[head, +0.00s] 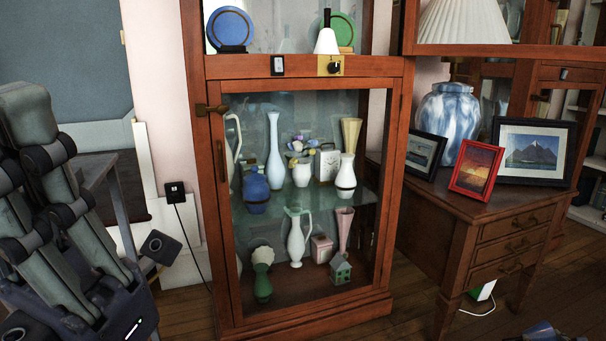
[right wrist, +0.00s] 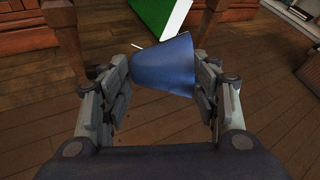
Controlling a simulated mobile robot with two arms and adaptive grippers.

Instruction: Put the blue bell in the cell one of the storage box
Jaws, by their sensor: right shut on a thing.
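The blue bell (right wrist: 163,67) is between the fingers of my right gripper (right wrist: 163,82) in the right wrist view. The gripper is shut on it, and the bell lies tilted with its wide end toward the right finger.
A wooden glass-front cabinet (head: 212,262) with vases stands in the middle. A wooden desk (head: 470,210) at right bears a vase (head: 446,125) and framed pictures. A green and white object (right wrist: 160,18) is on the floor by a wooden leg. The wooden floor (right wrist: 262,95) is clear nearby.

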